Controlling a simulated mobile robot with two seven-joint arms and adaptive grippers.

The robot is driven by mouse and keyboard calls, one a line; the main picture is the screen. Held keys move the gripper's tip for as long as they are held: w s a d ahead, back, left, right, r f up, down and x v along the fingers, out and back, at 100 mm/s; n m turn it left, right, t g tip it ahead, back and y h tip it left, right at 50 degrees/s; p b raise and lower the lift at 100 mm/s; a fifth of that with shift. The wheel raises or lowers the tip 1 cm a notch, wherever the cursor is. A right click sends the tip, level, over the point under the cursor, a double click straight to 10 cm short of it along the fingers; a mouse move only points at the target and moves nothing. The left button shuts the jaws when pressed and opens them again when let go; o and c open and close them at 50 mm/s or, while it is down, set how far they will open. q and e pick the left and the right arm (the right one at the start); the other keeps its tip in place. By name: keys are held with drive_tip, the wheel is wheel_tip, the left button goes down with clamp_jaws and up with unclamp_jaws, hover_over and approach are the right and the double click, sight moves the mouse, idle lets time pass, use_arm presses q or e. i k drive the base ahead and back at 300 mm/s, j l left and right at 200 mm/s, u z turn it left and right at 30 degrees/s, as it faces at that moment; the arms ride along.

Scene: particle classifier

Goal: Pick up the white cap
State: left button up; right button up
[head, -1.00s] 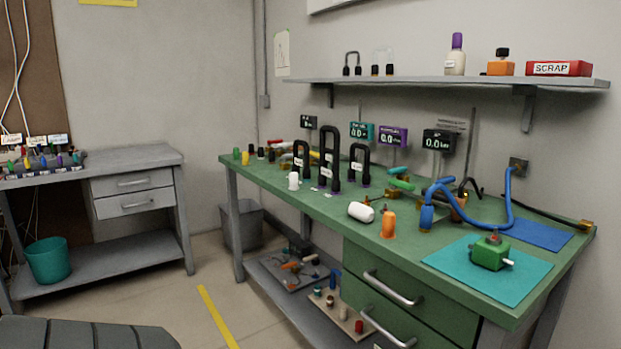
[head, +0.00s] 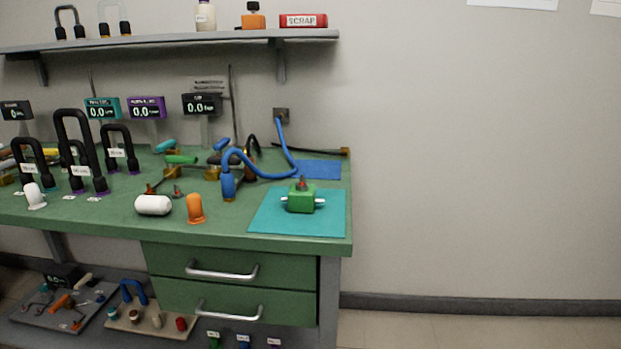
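A small white cap (head: 35,196) stands on the green workbench (head: 105,218) near its left front edge, below the black U-shaped tubes. A larger white rounded cylinder (head: 153,205) lies on its side further right, near the front edge. An orange cap (head: 195,208) stands upright just right of that cylinder. Neither of my grippers is in view.
A green block fitting (head: 301,198) sits on a teal mat (head: 262,222) at the bench's right end. A blue hose (head: 262,172) arches behind it. Black U-shaped tubes (head: 118,150) stand at the left. Drawers (head: 225,267) are below. Open floor lies right of the bench.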

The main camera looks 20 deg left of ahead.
sight(33, 193)
drive_tip(key=k+j, duration=0.1)
drive_tip(key=j, duration=0.35)
drive_tip(key=k+j, duration=0.1)
drive_tip(key=j, duration=0.35)
drive_tip(key=j+z, duration=0.1)
drive_tip(key=j, duration=0.35)
drive_tip(key=k+j, duration=0.2)
drive_tip(key=j, duration=0.25)
drive_tip(key=k+j, duration=0.1)
drive_tip(key=j, duration=0.35)
drive_tip(key=z, duration=0.05)
